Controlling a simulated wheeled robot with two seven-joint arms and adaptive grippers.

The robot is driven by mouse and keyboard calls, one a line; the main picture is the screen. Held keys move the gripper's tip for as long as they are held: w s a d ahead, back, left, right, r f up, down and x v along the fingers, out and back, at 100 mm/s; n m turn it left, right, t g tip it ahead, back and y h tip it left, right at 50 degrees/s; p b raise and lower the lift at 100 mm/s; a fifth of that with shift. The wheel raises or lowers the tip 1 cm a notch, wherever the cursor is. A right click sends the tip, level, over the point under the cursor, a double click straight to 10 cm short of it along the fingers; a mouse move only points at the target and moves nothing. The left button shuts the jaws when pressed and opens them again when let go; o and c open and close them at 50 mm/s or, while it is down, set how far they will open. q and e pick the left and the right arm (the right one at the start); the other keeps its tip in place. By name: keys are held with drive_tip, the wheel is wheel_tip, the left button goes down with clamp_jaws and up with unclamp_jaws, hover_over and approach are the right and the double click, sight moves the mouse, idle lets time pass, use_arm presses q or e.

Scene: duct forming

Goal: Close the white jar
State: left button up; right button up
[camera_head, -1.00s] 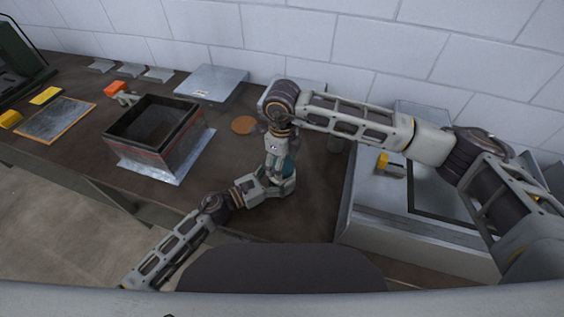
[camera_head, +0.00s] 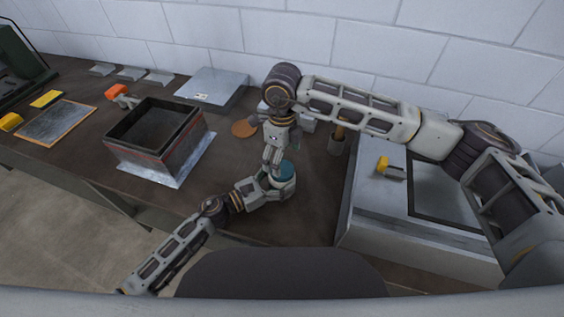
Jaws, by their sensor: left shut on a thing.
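The white jar is mostly hidden by my grippers at the middle of the bench. A teal round top (camera_head: 285,170) shows there, seemingly the jar's lid; whether it sits fully on the jar I cannot tell. My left gripper (camera_head: 280,184) reaches in from the lower left and is shut around the jar, just below the teal top. My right gripper (camera_head: 271,163) points down from above, at the left edge of the teal top. Its fingers are too small to show whether they are open or touching the top.
An open dark square box (camera_head: 182,150) on a metal sheet stands left of my grippers. A brown disc (camera_head: 244,129) lies behind them. A dark cup (camera_head: 337,143) with a handle in it stands to the right, beside a large grey machine (camera_head: 395,225). The bench between is clear.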

wheel_tip(320, 180, up, 7)
drive_tip(key=shift+r, duration=0.2)
idle(0.4)
use_arm(q)
drive_tip(key=o, duration=2.1)
drive_tip(key=shift+c, duration=0.2)
drive_tip(key=shift+s+a, duration=0.1)
drive_tip(key=shift+a, duration=0.05)
drive_tip(key=shift+v, duration=5.85)
